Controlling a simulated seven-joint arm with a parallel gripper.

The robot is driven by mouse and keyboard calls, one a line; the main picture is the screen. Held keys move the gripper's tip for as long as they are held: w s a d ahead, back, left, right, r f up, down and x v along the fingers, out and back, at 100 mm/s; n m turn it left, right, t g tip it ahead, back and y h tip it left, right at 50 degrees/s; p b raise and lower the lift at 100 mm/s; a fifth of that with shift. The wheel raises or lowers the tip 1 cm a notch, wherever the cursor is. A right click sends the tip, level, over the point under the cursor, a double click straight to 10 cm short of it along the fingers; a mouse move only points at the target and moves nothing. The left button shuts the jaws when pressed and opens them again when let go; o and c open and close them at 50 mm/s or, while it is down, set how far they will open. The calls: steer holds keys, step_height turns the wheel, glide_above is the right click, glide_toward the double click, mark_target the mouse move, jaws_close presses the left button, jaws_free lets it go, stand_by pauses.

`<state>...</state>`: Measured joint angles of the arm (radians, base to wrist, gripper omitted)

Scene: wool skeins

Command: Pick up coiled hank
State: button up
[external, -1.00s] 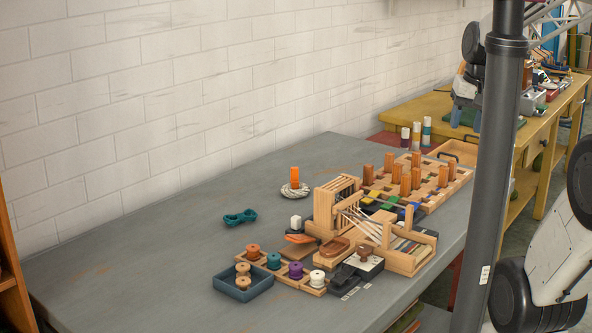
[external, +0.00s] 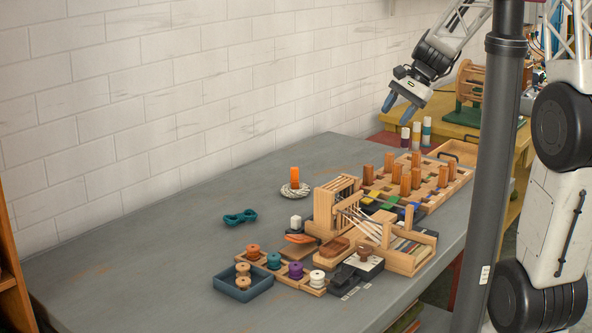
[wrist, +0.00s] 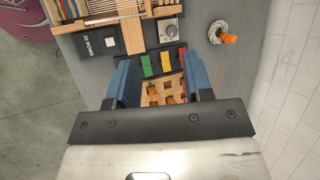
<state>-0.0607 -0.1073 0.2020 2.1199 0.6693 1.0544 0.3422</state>
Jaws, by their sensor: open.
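A cream coiled hank (external: 296,194) lies on the grey table, with an upright orange piece (external: 295,176) standing at its middle. In the wrist view the hank (wrist: 215,34) is at the upper right, beyond the right finger, and the orange piece (wrist: 230,39) shows at its edge. A teal twisted hank (external: 240,217) lies apart from it, nearer the left. My gripper (external: 398,108) is open and empty, with blue fingers, high above the table's far end. In the wrist view my gripper (wrist: 158,66) is over the pegged wooden board, away from both hanks.
A wooden loom frame (external: 335,205) and a pegged board (external: 435,190) stand right of the cream hank. A blue tray with spools (external: 243,290) is at the front. A white brick wall (external: 150,110) runs behind.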

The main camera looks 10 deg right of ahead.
steer(key=w+a+f+m+y, duration=0.2)
steer(key=w+a+f, duration=0.25)
steer(key=w, duration=0.35)
steer(key=w+a+f+m+y, duration=0.25)
steer(key=w+a+f, duration=0.2)
steer(key=w, duration=0.35)
steer(key=m+y, duration=0.3)
steer(key=m, duration=0.3)
glide_toward(294, 168)
steer(key=shift+w+a+f+t+h, duration=0.1)
steer(key=shift+a+f+t+h, duration=0.1)
steer(key=shift+a, duration=0.35)
steer(key=shift+w+a+f+t+h, duration=0.1)
steer(key=shift+a+f, duration=0.1)
steer(key=shift+a, duration=0.3)
steer(key=shift+x, duration=1.25)
steer(key=shift+s+a+f, duration=0.1)
steer(key=shift+x, duration=2.55)
steer(key=shift+s, duration=0.15)
steer(key=shift+c, duration=0.3)
